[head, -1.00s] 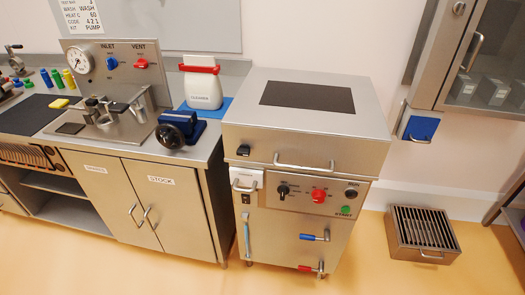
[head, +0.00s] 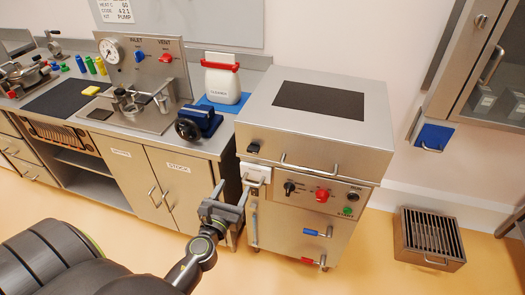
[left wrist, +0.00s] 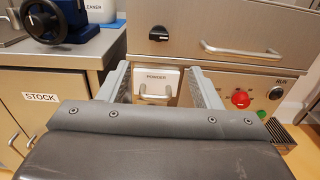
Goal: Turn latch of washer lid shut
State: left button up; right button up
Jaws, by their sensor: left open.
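The washer (head: 322,170) is a steel cabinet with its lid (head: 352,115) down flat. A small black latch (head: 253,147) sits at the left of the lid's front edge; it also shows in the left wrist view (left wrist: 158,33). I cannot tell which way it is turned. My left gripper (head: 231,190) is open and empty, in front of the washer's left side and below the latch. In the left wrist view its fingers (left wrist: 158,82) stand on either side of the white powder drawer front (left wrist: 157,87), with the latch beyond and above. My right gripper is out of view.
A bar handle (head: 310,167) sticks out right of the latch. A panel with a red knob (head: 322,195) is below it. The counter with a blue-and-black device (head: 198,122) and white cleaner bottle (head: 222,82) stands at left. Floor at right holds a grated box (head: 430,238).

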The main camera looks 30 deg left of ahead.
aim_at(252, 152)
pick_arm(q)
jog(key=x, duration=1.6)
jog(key=shift+w+a+f, duration=0.15)
jog(key=shift+w+a, duration=0.15)
jog(key=shift+w, duration=0.05)
jog(key=c, duration=1)
